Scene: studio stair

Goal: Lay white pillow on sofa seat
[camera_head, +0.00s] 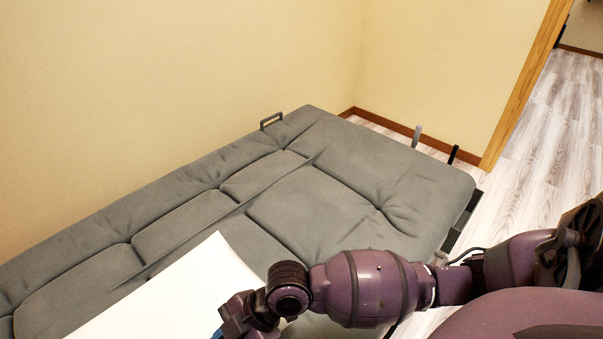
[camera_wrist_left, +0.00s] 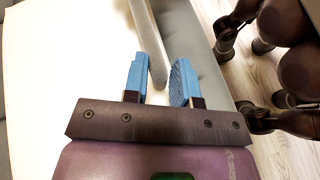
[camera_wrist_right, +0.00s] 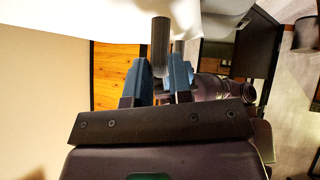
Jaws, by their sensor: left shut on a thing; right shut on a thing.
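The white pillow (camera_head: 185,290) shows at the bottom of the head view as a flat, bright sheet in front of the sofa's grey cushions, its lower part cut off. The grey sofa seat (camera_head: 310,205) lies beyond it. My right gripper (camera_head: 237,322) is at the pillow's right edge. In the right wrist view my right gripper (camera_wrist_right: 160,75) is shut on a shaded edge, with the white pillow (camera_wrist_right: 95,20) above. My left gripper (camera_wrist_left: 160,82) is outside the head view. The left wrist view shows it shut on the rim of the pillow (camera_wrist_left: 60,70).
The sofa stands against a beige wall (camera_head: 170,80). Wooden floor (camera_head: 550,120) is free at the right, beyond a wooden door frame (camera_head: 525,85). A small grey handle (camera_head: 271,121) sticks up at the sofa's back edge.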

